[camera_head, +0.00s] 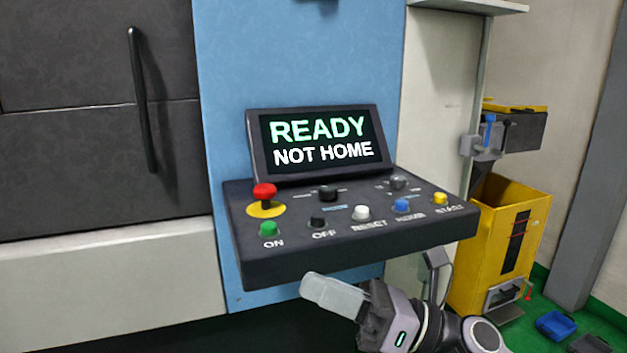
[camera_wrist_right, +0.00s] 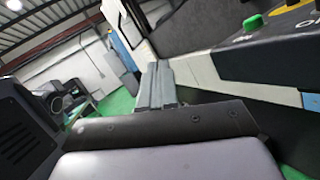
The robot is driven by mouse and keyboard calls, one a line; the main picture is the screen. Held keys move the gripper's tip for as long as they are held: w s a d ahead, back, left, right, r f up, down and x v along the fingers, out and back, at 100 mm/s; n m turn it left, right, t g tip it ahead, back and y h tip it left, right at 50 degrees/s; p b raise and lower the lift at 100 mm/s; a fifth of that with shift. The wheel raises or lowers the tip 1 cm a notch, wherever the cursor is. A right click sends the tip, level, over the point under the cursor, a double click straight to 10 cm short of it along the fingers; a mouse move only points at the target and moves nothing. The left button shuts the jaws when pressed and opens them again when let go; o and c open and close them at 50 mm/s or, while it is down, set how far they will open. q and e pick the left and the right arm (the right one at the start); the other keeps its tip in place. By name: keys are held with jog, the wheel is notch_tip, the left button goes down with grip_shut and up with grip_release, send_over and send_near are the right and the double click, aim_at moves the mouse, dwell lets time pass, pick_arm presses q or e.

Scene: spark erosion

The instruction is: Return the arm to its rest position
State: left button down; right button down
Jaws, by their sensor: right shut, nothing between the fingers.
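My right gripper (camera_head: 332,295) is in the head view, just below the front edge of the control panel (camera_head: 350,262). Its fingers are together with nothing between them and point left. In the right wrist view the shut fingers (camera_wrist_right: 156,88) stick out ahead, apart from the panel at the upper right. The right arm comes in from the bottom right of the head view. The panel's screen (camera_head: 318,141) reads "READY" and "NOT HOME". My left gripper is in neither view.
The panel carries a red emergency button (camera_head: 264,192), a green ON button (camera_head: 268,229) and several other buttons and knobs. A dark door with a handle (camera_head: 142,100) is at left. A yellow bin unit (camera_head: 490,250) stands at right. Blue and dark boxes lie on the green floor.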

jog(key=w+d+f+m+t+h+p, duration=0.1)
jog(key=d+f+m+t+h, duration=0.55)
jog(key=m, duration=0.85)
jog(key=w+d+f+m+t+h, duration=0.1)
jog(key=d+f+m+t+h, duration=0.45)
jog(key=f+m, duration=0.65)
jog(key=s+d+f+m+g+h, duration=0.3)
jog(key=s+f+m, duration=0.5)
jog(key=f+m, duration=0.1)
jog(key=s+d+f+m+g+h, duration=0.3)
jog(key=s+d+f+m, duration=0.1)
jog(key=s+f+m, duration=0.4)
jog(key=shift+s+f+m+h+p, duration=0.4)
jog(key=shift+f+m+p, duration=0.1)
jog(key=shift+f, duration=0.25)
